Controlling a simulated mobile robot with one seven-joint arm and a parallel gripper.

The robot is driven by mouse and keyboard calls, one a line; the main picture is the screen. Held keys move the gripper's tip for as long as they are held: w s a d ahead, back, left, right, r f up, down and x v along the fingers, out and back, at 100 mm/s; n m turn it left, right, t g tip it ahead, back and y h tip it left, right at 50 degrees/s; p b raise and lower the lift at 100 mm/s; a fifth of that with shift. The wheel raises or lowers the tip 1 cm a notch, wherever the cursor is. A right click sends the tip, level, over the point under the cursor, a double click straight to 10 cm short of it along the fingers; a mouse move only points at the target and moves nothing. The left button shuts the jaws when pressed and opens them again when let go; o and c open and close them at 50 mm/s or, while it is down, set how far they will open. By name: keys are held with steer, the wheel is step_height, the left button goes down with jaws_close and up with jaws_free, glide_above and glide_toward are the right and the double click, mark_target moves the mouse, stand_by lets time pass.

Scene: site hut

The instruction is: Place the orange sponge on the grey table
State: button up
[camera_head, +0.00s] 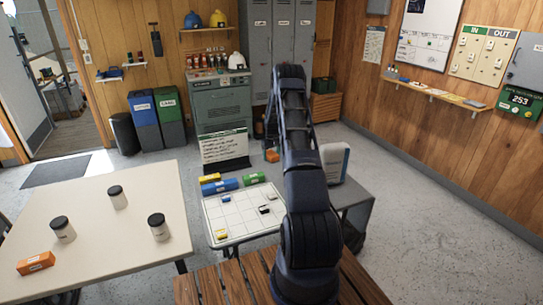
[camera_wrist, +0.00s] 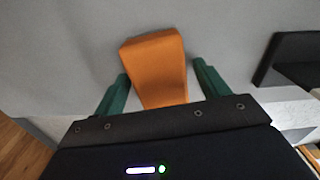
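The orange sponge (camera_wrist: 157,68) lies between the two green fingers of my gripper (camera_wrist: 160,90) in the wrist view, with a grey surface behind it. Narrow gaps show beside the sponge, so the fingers look open around it. I cannot tell whether it rests on that surface. In the head view a small orange piece (camera_head: 272,155) shows just left of my arm, which hides most of the gripper. The grey table (camera_head: 352,192) shows right of my arm, partly hidden by it.
A cream table (camera_head: 110,245) holds several dark-lidded jars and an orange box (camera_head: 36,263).

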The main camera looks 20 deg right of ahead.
steer(key=shift+r, duration=0.1)
step_height(320, 180, up, 12)
step_height(320, 180, up, 18)
steer(key=t, duration=0.1)
glide_above(271, 154)
steer(key=s+a, duration=0.7)
steer(key=s, duration=0.1)
steer(key=s+a+r+t, duration=0.1)
steer(key=s+a+r, duration=0.3)
steer(key=s+r, duration=0.35)
steer(key=s+a+r, duration=0.4)
steer(key=s+r, duration=0.2)
steer(key=s, duration=0.2)
steer(key=s+a+r+m+t, duration=0.1)
steer(key=s+a+r, duration=0.15)
steer(key=s, duration=0.65)
steer(key=s+a+r, duration=0.2)
steer(key=s+a, duration=0.1)
steer(key=s, duration=0.6)
steer(key=s+a+f, duration=0.1)
steer(key=s, duration=0.7)
steer(key=s+a+f+t, duration=0.1)
steer(key=s+a+f, duration=0.1)
steer(key=s, duration=0.6)
steer(key=shift+s+f+m+t, duration=0.15)
steer(key=shift+s+m+t, duration=0.15)
